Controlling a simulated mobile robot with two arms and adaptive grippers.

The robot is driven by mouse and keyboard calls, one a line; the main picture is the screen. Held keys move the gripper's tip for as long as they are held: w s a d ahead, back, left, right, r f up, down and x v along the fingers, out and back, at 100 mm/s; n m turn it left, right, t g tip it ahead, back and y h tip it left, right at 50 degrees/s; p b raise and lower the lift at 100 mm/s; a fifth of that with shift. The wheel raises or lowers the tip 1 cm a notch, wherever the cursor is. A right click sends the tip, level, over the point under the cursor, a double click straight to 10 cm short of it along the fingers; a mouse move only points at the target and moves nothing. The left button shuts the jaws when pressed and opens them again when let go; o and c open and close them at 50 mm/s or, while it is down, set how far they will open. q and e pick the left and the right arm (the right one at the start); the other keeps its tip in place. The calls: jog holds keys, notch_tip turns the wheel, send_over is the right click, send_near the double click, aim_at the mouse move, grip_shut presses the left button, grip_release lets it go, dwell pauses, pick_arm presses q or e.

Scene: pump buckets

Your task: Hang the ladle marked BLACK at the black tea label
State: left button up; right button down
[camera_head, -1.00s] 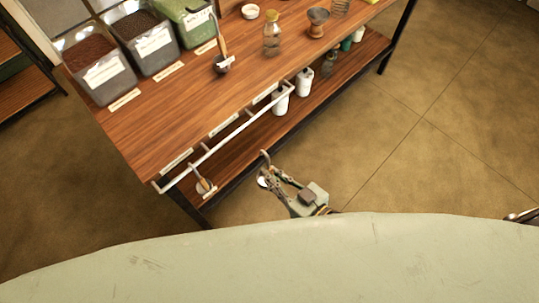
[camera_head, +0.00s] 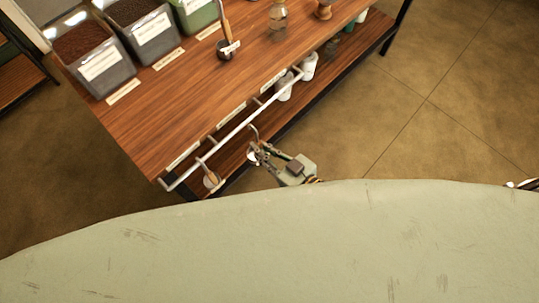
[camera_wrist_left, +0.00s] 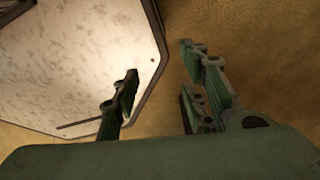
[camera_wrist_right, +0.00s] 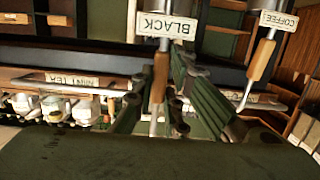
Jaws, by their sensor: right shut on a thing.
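The ladle with an upside-down BLACK tag (camera_wrist_right: 166,26) and wooden handle (camera_wrist_right: 159,77) is in my right gripper (camera_wrist_right: 160,108), which is shut on it. In the head view my right gripper (camera_head: 262,157) holds the ladle just in front of the white rail (camera_head: 236,131), its curved hook end (camera_head: 253,131) close to the rail; whether they touch I cannot tell. Label plates (camera_head: 231,115) sit along the table edge, too small to read there. The right wrist view shows a MINT TEA label (camera_wrist_right: 73,81). My left gripper (camera_wrist_left: 160,100) is open and empty.
A ladle tagged COFFEE (camera_wrist_right: 278,20) hangs near the rail's left end (camera_head: 211,180). A tagged ladle (camera_head: 227,46) stands in a dark cup on the table (camera_head: 165,100). White containers (camera_head: 308,66) stand on the lower shelf. Bins (camera_head: 98,62) line the back.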

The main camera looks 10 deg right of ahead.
jog(key=shift+x, duration=0.8)
jog(key=shift+w+a+r+b, duration=0.1)
jog(key=shift+w+a+b, duration=0.35)
jog(key=shift+w, duration=0.1)
jog(key=shift+w+a+f+b, duration=0.45)
jog(key=shift+w+f+b, duration=0.2)
jog(key=shift+b, duration=0.15)
pick_arm(q)
jog(key=shift+w+a+f+b, duration=0.15)
jog(key=shift+f+b, duration=0.15)
jog(key=shift+f, duration=0.65)
jog(key=shift+w+a+f+b, duration=0.15)
jog(key=shift+f+b, duration=0.1)
jog(key=shift+f, duration=0.65)
pick_arm(e)
jog(key=shift+f, duration=0.7)
pick_arm(q)
jog(key=shift+w+d, duration=0.1)
pick_arm(e)
jog(key=c, duration=1.7)
grip_release()
pick_arm(q)
jog(key=shift+w, duration=0.1)
pick_arm(e)
jog(key=shift+o, duration=0.2)
jog(key=shift+s, duration=0.1)
